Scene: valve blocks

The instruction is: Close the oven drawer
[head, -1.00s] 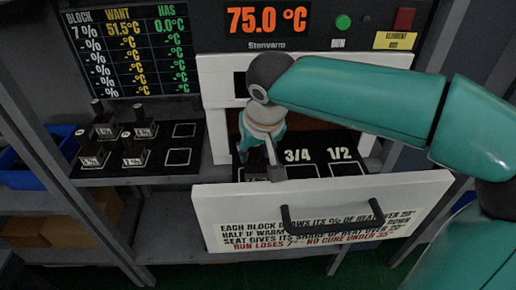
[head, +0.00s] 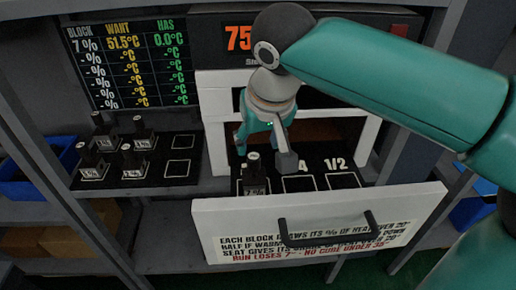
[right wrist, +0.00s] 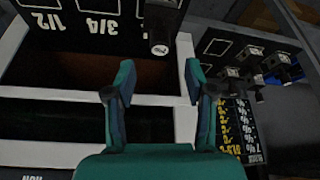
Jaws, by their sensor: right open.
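The white oven drawer (head: 320,218) is pulled out from the oven, with a black bar handle (head: 327,236) on its printed front. A dark valve block (head: 254,177) stands upright in the drawer's left seat; its top shows in the right wrist view (right wrist: 160,35). The seats to its right are empty. My right gripper (head: 262,142) is above the drawer near the oven opening, behind the block. In the right wrist view its two fingers (right wrist: 152,85) are spread with nothing between them. My left gripper is not in view.
Several more blocks (head: 120,158) stand on the black tray left of the drawer. A display board (head: 128,60) hangs above them. A blue bin (head: 35,175) is at far left. My right arm hides part of the oven's display (head: 238,38).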

